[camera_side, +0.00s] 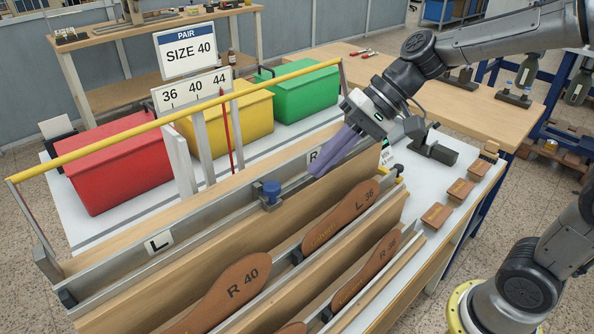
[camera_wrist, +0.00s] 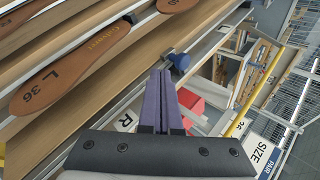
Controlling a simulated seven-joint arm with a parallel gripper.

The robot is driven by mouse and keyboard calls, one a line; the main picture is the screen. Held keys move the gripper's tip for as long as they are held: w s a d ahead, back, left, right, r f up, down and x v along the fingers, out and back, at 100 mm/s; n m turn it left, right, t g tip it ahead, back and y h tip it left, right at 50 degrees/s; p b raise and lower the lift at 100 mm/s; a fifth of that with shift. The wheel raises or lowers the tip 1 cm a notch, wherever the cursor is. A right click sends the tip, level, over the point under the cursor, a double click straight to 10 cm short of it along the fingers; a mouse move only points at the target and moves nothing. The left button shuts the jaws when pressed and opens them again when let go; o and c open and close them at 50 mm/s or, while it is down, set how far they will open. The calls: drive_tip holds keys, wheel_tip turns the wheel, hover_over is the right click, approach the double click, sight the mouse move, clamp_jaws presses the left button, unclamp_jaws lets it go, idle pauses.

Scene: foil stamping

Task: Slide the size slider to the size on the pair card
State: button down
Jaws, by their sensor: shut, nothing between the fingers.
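The pair card (camera_side: 186,50) reads "SIZE 40". Below it a scale plate (camera_side: 192,91) reads 36, 40, 44. A thin red pointer (camera_side: 228,135) stands in front of the plate, its tip by the 44. A blue knob (camera_side: 271,188) sits on the metal rail between the L and R labels; I cannot tell whether the pointer is joined to it. My gripper (camera_side: 317,172), with purple fingers, is shut and empty near the R label, right of the knob and apart from it. In the wrist view, the knob (camera_wrist: 180,61) lies just beyond the fingertips (camera_wrist: 160,75).
Brown insoles, including R 40 (camera_side: 240,285) and L 36 (camera_side: 338,215), lie on sloped wooden boards before the rail. Red (camera_side: 115,165), yellow (camera_side: 225,122) and green (camera_side: 300,92) bins stand behind it. A yellow bar (camera_side: 130,131) runs above the rail.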

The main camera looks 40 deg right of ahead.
drive_tip(key=shift+w+a+f, duration=0.2)
drive_tip(key=shift+w+a, duration=0.15)
drive_tip(key=shift+a, duration=0.35)
drive_tip(key=shift+w+a+f, duration=0.25)
drive_tip(key=shift+w+a, duration=0.1)
drive_tip(key=shift+a, duration=0.3)
drive_tip(key=shift+w+a+f, duration=0.2)
drive_tip(key=shift+w+a, duration=0.15)
drive_tip(key=shift+a, duration=0.35)
drive_tip(key=shift+a, duration=0.1)
